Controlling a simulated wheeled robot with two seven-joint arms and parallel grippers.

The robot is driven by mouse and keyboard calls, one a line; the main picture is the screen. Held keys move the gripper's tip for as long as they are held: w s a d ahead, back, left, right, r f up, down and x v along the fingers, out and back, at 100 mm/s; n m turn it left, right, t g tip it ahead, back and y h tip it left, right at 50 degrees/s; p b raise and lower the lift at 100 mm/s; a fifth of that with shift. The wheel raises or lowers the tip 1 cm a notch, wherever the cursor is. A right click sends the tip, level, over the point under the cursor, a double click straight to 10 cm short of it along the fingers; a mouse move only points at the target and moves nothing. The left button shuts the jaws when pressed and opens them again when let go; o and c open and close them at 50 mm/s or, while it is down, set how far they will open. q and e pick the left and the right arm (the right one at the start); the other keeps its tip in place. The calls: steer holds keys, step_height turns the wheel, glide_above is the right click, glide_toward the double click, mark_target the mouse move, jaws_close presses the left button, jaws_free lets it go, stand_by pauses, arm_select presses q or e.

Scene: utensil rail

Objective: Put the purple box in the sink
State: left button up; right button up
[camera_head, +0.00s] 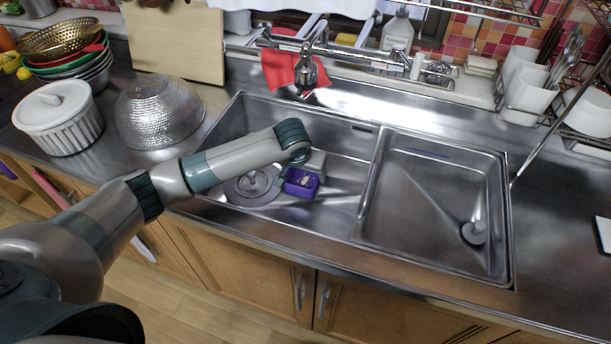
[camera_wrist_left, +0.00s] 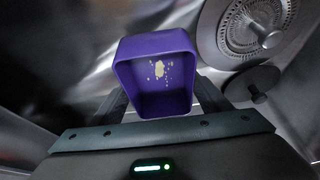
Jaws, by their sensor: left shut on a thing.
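The purple box (camera_head: 301,184) is a small open-topped box with pale bits inside. In the head view it is over or in the left basin of the steel sink (camera_head: 340,205), beside the round drain (camera_head: 253,186). My left gripper (camera_head: 300,172) is shut on it, with the arm reaching in from the left. In the left wrist view the box (camera_wrist_left: 158,72) sits between the fingers of the left gripper (camera_wrist_left: 160,108), its open side facing the camera. I cannot tell whether the box touches the basin floor. My right gripper is not in view.
The faucet (camera_head: 307,72) with a red cloth (camera_head: 283,68) stands behind the sink. White utensil holders (camera_head: 528,90) stand at the back right.

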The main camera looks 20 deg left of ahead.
arm_select(q)
steer(key=shift+f, duration=0.95)
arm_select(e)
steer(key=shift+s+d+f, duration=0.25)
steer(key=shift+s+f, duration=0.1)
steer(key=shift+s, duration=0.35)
arm_select(q)
steer(key=shift+f, duration=0.1)
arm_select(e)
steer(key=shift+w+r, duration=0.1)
arm_select(q)
steer(key=o, duration=1.2)
steer(key=shift+o, duration=0.2)
